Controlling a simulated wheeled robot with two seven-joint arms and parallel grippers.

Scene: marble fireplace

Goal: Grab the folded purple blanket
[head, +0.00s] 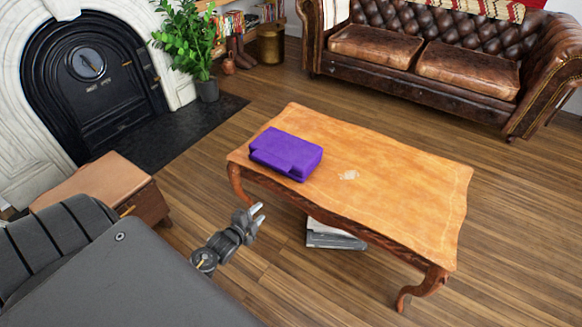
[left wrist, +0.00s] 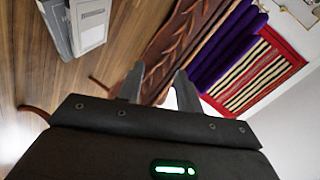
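The folded purple blanket (head: 286,153) lies on the left end of the wooden coffee table (head: 400,190) in the head view. In the left wrist view the purple blanket (left wrist: 225,50) shows at the upper right, past the table's carved edge (left wrist: 180,45). My left gripper (head: 257,215) is in front of the table's near edge, below the blanket in the picture and apart from it. Its two fingers (left wrist: 160,85) are spread with nothing between them. My right gripper is not in view.
Grey boxes or books (head: 332,236) lie on the floor under the table. A leather-topped stool (head: 95,185) stands at the left by the fireplace (head: 90,70). A brown leather sofa (head: 430,60) is behind the table. The tabletop right of the blanket is mostly clear.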

